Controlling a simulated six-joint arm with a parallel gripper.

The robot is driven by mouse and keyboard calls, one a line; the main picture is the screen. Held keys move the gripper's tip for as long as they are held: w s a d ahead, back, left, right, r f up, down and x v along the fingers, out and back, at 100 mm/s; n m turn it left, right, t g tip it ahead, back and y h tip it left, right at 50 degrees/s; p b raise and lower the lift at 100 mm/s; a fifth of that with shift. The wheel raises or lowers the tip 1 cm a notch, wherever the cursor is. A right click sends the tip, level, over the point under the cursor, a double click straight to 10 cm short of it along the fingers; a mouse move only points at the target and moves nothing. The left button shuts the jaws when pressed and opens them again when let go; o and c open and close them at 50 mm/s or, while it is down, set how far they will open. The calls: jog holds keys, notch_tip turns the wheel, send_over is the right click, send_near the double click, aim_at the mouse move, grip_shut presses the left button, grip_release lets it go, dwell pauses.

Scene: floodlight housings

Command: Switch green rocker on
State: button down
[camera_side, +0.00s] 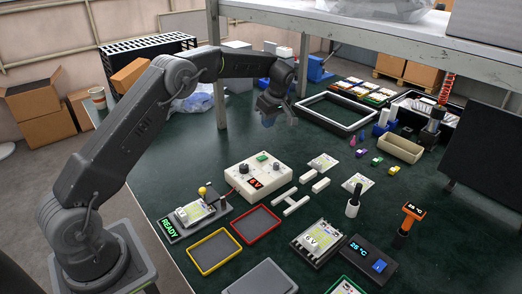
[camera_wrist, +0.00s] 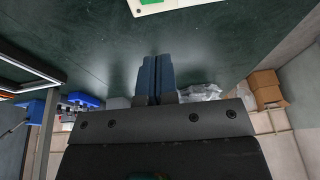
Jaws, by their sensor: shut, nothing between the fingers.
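In the wrist view, the green rocker (camera_wrist: 151,1) and part of the white box (camera_wrist: 190,4) are cut off by the top edge. My gripper (camera_side: 267,121) hangs above the table behind the box, apart from it. In the wrist view, my gripper (camera_wrist: 155,62) has its two blue fingers together and empty. Whether the rocker is tilted on or off is too small to tell.
A yellow-rimmed tray (camera_side: 191,264) and a red-rimmed tray (camera_side: 235,235) lie in front of the box. A READY unit (camera_side: 185,217) stands left, white bars (camera_side: 296,204) right. A shelf post (camera_side: 303,65) stands behind my gripper. The green table around the box's back is clear.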

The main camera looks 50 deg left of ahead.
send_near(258, 158)
jog(key=x, duration=0.5)
jog(key=shift+a, duration=0.25)
jog(key=shift+f, duration=0.85)
jog(key=shift+s, duration=0.1)
jog(key=shift+s+f, duration=0.15)
jog(key=shift+f, duration=0.3)
jog(key=shift+w+r, duration=0.3)
jog(key=shift+w, duration=0.5)
jog(key=shift+r, duration=0.1)
